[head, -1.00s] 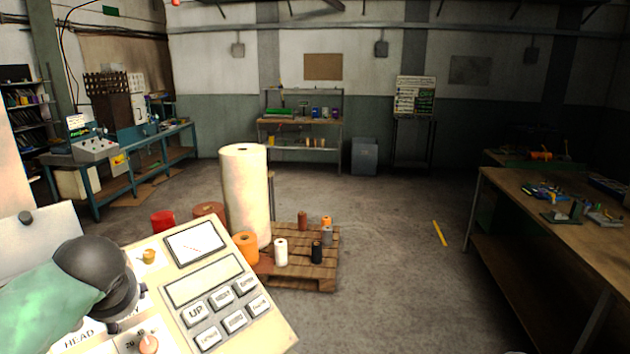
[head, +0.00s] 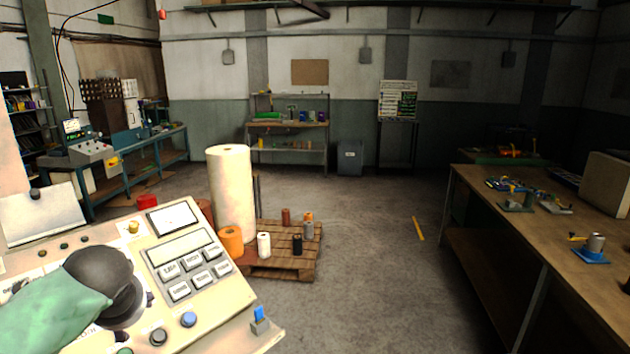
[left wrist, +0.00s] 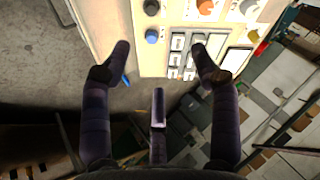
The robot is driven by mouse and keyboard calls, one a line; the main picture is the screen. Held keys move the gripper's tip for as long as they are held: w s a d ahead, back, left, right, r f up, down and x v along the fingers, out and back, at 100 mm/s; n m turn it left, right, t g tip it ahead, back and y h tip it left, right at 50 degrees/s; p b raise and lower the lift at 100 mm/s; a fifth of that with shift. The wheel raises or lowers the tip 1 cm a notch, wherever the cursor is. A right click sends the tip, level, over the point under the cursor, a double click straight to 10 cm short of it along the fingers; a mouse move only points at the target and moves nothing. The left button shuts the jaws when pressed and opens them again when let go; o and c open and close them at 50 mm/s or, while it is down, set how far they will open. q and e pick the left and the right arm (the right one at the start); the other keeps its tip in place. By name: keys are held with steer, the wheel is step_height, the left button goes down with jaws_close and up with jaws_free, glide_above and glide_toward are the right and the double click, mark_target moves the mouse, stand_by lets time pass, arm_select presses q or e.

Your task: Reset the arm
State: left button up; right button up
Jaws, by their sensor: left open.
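My left arm reaches in from the lower left of the head view, its green forearm ending in a dark round wrist over the control panel (head: 215,290); its fingers are hidden there. In the left wrist view my left gripper (left wrist: 160,47) is open and empty, its dark fingers spread above the panel (left wrist: 150,62). The keypad (left wrist: 180,50) and a blue button (left wrist: 152,37) show between the fingers. In the head view the blue button (head: 188,319) lies right of the wrist. My right gripper is in neither view.
A pallet (head: 275,270) with small rolls and a tall white roll (head: 231,190) stands behind the panel. A workbench (head: 520,230) with tools is at right. A blue bench (head: 150,145) is at far left. The middle floor is clear.

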arm_select(q)
steer(key=w+d+f+g+h, duration=0.15)
steer(key=d+f, duration=0.35)
steer(key=f, duration=0.6)
steer(key=w+d+f+m+g+h, duration=0.1)
steer(key=w+d+f+h, duration=0.3)
steer(key=f, duration=0.6)
steer(key=d+f+g+h, duration=0.1)
steer(key=d+f, duration=0.6)
steer(key=f, duration=0.4)
steer(key=s+d+f+n+g+h, duration=0.1)
steer(key=s+d+f+n, duration=0.2)
steer(key=s+f, duration=0.7)
steer(key=s+d+f+n+g+h, duration=0.1)
steer(key=s+d+f+n, duration=0.2)
steer(key=s+d+f, duration=0.3)
steer(key=s+f, duration=0.4)
steer(key=f, duration=0.6)
steer(key=shift+s, duration=0.35)
